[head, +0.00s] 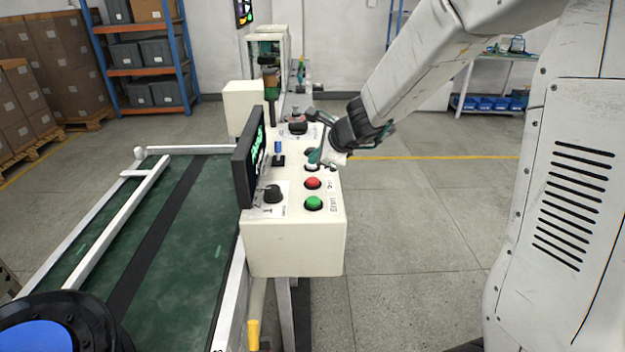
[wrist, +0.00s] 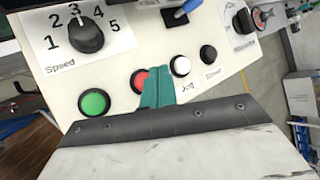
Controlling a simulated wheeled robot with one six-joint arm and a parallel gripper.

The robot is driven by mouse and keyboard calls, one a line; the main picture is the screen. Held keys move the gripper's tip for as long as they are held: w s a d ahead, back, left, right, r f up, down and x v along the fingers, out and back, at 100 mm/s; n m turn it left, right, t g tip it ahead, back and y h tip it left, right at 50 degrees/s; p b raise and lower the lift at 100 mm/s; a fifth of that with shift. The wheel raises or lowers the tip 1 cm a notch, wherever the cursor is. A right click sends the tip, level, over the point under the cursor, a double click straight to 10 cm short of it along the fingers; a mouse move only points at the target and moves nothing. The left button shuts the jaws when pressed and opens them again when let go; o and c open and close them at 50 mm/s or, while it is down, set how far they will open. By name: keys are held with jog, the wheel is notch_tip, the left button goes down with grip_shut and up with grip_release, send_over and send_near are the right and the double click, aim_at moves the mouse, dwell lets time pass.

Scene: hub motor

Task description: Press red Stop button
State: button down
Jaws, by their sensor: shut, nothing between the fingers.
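The red Stop button (head: 313,183) sits on the white control panel (head: 293,247), between a green button (head: 313,203) and a white button. In the wrist view the red button (wrist: 138,81) shows its left part; my teal fingertips cover its right edge. My gripper (head: 316,157) is shut and empty, above the far part of the button row. In the wrist view my gripper (wrist: 157,78) appears between the red button and the white button (wrist: 180,66). I cannot tell how high the tips are or whether they touch anything.
A speed knob (wrist: 86,35) marked with numbers, a blue lever (head: 278,148) and a black button (wrist: 208,52) are on the same panel. A screen (head: 249,160) stands along its left edge. A green conveyor (head: 180,260) lies left; the floor to the right is clear.

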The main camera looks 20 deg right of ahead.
jog(key=shift+r, duration=1)
jog(key=s+a+n, duration=0.1)
jog(key=s+a+f+n+g+y, duration=0.1)
jog(key=s+n, duration=0.1)
jog(key=s+a+n+g, duration=0.1)
jog(key=n, duration=0.1)
jog(key=shift+s+a+f+y, duration=0.1)
jog(key=shift+s+f+y, duration=0.05)
jog(key=shift+s+y, duration=0.2)
jog(key=s+d+r+n+g+h, duration=0.1)
jog(key=s+n, duration=0.4)
jog(key=s, duration=0.5)
jog(key=s+d+r+n+g+h, duration=0.2)
jog(key=s+n, duration=0.4)
jog(key=s, duration=0.5)
jog(key=s+d+r+n+g+h, duration=0.2)
jog(key=s+r+n, duration=0.2)
jog(key=s, duration=0.7)
jog(key=shift+s+d+n, duration=0.2)
jog(key=shift+d+n, duration=0.15)
jog(key=shift+n, duration=0.75)
jog(key=shift+h, duration=0.25)
